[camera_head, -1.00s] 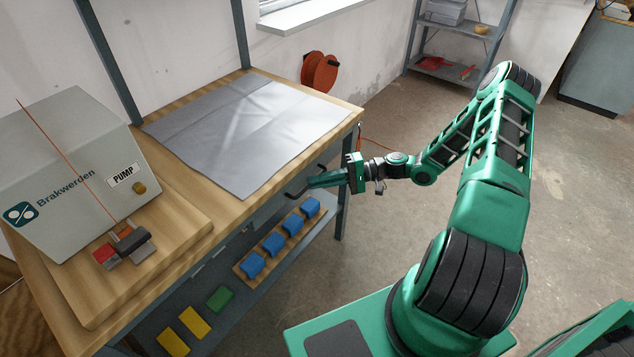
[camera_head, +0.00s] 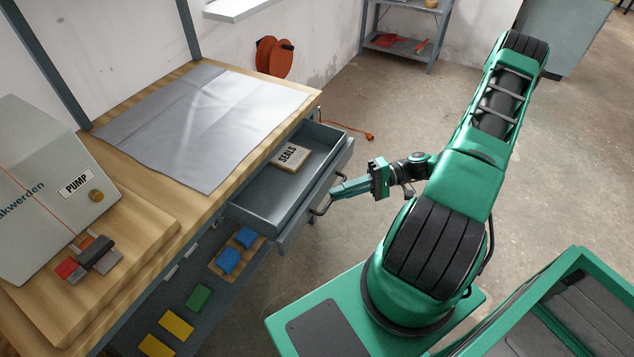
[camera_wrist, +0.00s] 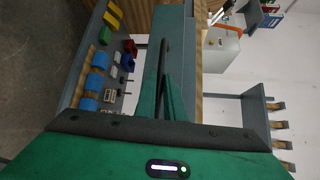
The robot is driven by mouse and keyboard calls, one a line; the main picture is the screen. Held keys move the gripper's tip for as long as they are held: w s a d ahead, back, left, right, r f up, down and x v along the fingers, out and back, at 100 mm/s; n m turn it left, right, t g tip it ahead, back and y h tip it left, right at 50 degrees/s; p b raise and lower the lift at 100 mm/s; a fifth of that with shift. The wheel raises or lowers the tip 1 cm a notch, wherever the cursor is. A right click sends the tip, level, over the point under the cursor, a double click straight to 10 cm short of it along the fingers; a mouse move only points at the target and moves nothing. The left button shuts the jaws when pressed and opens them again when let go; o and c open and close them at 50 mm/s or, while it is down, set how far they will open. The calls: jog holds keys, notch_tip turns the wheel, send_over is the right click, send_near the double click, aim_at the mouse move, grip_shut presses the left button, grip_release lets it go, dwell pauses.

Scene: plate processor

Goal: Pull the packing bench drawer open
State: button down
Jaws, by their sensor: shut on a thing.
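The packing bench drawer (camera_head: 262,205) stands pulled out from under the bench top. Its grey tray shows, with a box labelled SEALS (camera_head: 289,157) lying inside toward the back. The drawer's dark bar handle (camera_head: 322,209) is on its front face. My gripper (camera_head: 338,191) is at that front, its green fingers shut on the handle. In the wrist view the green fingers (camera_wrist: 167,100) close together on the dark bar against the grey drawer front (camera_wrist: 175,50); the fingertips' exact contact is hard to make out.
The wooden bench top (camera_head: 130,150) carries a grey mat (camera_head: 215,120) and a pump box (camera_head: 45,180). A lower shelf holds blue (camera_head: 228,260), green and yellow blocks. An orange reel (camera_head: 273,57) hangs on the wall. The floor right of the drawer is clear around an orange cable.

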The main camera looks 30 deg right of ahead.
jog(key=s+d, duration=0.3)
jog(key=s, duration=0.2)
jog(key=shift+s+d, duration=0.25)
jog(key=shift+s, duration=0.05)
jog(key=shift+f, duration=0.1)
jog(key=c, duration=1.8)
grip_release()
jog(key=shift+c, duration=0.2)
jog(key=v, duration=1)
jog(key=shift+d, duration=0.4)
jog(key=shift+r, duration=0.25)
